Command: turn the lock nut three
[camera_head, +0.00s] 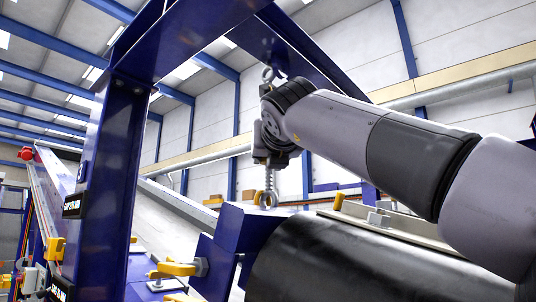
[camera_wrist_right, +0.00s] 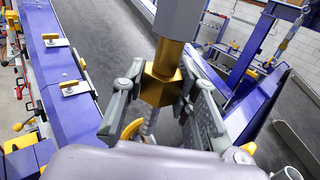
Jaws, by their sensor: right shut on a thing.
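My right gripper (camera_wrist_right: 160,105) is shut on a brass-coloured hex nut (camera_wrist_right: 161,84), with one grey finger on each side of it. I take this nut to be the lock nut; which number it is cannot be read. A brass sleeve and a grey hexagonal body (camera_wrist_right: 180,18) lie beyond the nut, and a threaded rod (camera_wrist_right: 151,125) runs toward the wrist. In the head view my right gripper (camera_head: 268,150) is at the hanging suspension between an upper eye (camera_head: 268,75) and a lower eye bolt (camera_head: 266,198). The nut is hidden there. My left gripper is not in view.
A blue frame post (camera_head: 112,190) stands left of the suspension, under a blue overhead beam (camera_head: 190,35). A dark drum (camera_head: 340,262) lies below my right arm. Yellow clamps (camera_head: 178,268) sit along the conveyor edge. The conveyor belt (camera_wrist_right: 115,30) shows in the wrist view.

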